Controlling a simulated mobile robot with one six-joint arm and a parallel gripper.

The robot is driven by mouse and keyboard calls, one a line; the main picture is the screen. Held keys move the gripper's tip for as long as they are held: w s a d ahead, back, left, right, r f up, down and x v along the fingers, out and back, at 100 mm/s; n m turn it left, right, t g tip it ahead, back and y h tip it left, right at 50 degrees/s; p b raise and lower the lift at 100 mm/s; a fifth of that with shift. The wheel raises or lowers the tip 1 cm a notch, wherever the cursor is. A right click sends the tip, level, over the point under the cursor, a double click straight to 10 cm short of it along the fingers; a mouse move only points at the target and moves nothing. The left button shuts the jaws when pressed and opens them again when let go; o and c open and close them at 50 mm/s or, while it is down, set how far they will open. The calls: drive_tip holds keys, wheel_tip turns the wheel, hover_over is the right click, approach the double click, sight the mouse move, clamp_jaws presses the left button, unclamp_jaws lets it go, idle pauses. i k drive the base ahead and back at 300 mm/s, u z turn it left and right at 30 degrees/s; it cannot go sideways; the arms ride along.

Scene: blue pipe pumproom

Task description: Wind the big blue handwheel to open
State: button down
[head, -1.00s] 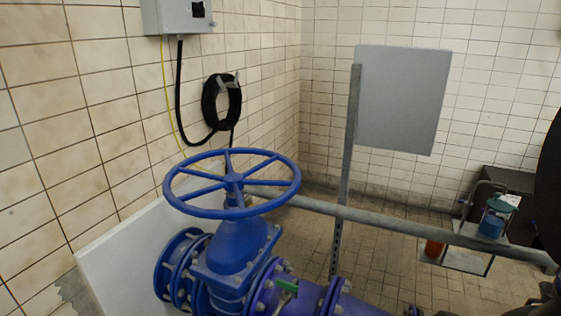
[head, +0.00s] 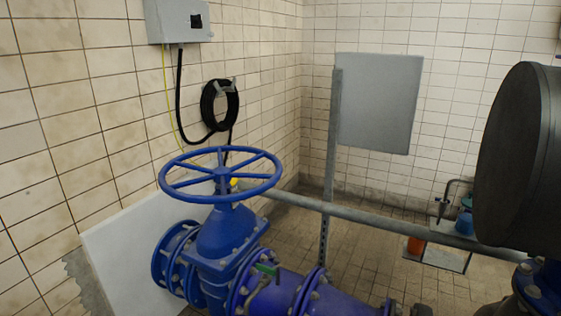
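The big blue handwheel (head: 264,187) lies nearly level on top of the blue gate valve (head: 226,232), left of centre in the head view. It has a round rim, several spokes and a hub on the stem. Nothing touches the rim where it shows. My gripper is not in view, so I cannot tell its state or its distance from the wheel.
A large dark round body (head: 515,165) fills the right side, close to me. A grey rail (head: 400,230) runs behind the valve to the right. A white panel (head: 125,250) stands left of the valve. A grey board (head: 380,103) stands on a post behind.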

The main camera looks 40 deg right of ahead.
sight(222, 174)
drive_tip(key=z, duration=0.2)
drive_tip(key=k, duration=0.1)
drive_tip(key=z, duration=0.1)
drive_tip(key=i, duration=1.25)
drive_tip(key=u, duration=0.45)
